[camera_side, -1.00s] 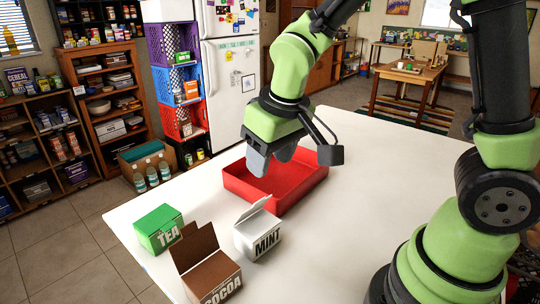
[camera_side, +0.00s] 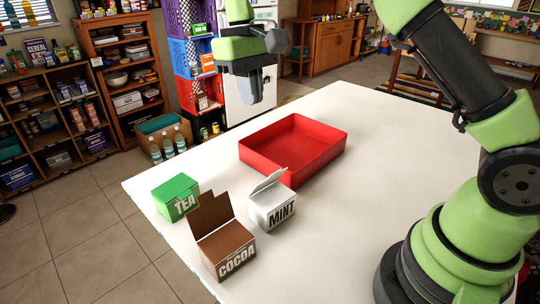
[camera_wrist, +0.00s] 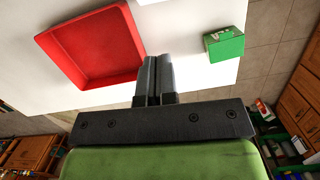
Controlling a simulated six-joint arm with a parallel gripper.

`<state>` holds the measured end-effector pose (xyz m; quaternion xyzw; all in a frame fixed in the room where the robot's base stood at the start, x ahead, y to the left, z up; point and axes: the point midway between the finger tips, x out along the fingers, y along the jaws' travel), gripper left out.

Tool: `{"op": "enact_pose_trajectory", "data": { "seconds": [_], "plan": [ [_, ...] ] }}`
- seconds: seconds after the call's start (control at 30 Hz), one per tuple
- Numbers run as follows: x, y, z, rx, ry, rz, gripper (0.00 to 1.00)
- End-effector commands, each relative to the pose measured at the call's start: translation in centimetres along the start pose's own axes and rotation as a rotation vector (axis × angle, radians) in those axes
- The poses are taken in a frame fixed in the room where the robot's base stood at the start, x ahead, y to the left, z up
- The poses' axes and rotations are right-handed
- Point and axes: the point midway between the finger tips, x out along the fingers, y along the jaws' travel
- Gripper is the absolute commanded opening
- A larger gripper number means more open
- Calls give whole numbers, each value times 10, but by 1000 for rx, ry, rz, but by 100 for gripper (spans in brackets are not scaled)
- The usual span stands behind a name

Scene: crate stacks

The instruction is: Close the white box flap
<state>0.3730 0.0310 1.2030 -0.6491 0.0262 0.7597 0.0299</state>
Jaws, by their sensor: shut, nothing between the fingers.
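The white MINT box (camera_side: 272,207) stands on the white table, its flap (camera_side: 269,181) raised and tilted up. My gripper (camera_side: 250,88) is in the air above and beyond the far edge of the red tray, well apart from the white box. In the wrist view my gripper's two fingers (camera_wrist: 155,80) are together with nothing between them.
The red tray (camera_side: 337,146) lies behind the white box. The green TEA box (camera_side: 168,204) is closed, at the left. The brown COCOA box (camera_side: 217,255) stands in front with its flap up. The table's right side is clear.

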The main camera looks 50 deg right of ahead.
Motion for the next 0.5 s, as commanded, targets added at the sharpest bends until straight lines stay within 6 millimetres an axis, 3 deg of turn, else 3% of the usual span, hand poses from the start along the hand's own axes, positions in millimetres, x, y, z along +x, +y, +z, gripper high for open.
{"op": "enact_pose_trajectory", "data": {
  "seconds": [0.17, 0.5],
  "plan": [
    [26, 0, 1, 0, -6, 0, 0],
    [98, 0, 2, 2, -6, -1, 0]
  ]
}}
